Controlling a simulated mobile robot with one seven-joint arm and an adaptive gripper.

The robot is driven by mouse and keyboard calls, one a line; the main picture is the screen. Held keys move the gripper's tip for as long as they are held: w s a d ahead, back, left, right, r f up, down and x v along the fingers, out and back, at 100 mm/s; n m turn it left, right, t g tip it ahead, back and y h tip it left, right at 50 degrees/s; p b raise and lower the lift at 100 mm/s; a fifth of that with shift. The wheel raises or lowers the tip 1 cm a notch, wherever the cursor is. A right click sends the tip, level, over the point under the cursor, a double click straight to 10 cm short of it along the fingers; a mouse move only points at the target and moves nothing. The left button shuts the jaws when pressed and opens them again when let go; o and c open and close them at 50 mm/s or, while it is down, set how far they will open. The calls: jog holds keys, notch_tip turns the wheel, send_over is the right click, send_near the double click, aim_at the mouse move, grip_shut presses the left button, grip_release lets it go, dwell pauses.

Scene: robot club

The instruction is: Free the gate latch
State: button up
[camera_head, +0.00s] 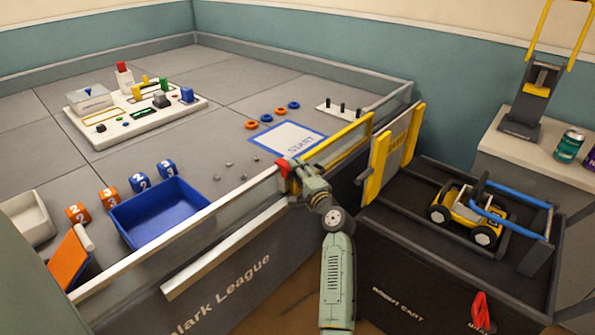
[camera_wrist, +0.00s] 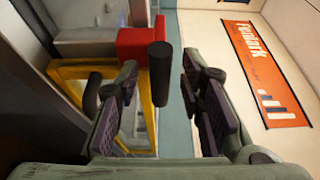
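The red latch (camera_head: 283,174) sits on the arena wall at the left end of the yellow-framed gate (camera_head: 345,142). In the wrist view the latch shows as a red block (camera_wrist: 135,45) with a black upright knob (camera_wrist: 158,72) at its right side. The yellow gate frame (camera_wrist: 75,72) runs below it. My gripper (camera_head: 296,172) is right at the latch. In the wrist view my gripper (camera_wrist: 163,98) is open, with a wide gap between its dark pads. The knob shows in that gap, apart from both pads. I cannot tell how deep it sits between them.
A yellow ramp panel (camera_head: 393,150) stands upright on the robot cart (camera_head: 385,220), just right of the gate. A small yellow rover (camera_head: 468,215) is on the cart. A blue bin (camera_head: 160,214) and number cubes stand inside the arena at left. The START mat (camera_head: 290,139) lies behind the gate.

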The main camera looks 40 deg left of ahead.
grip_shut()
dwell(0.5)
dwell(0.4)
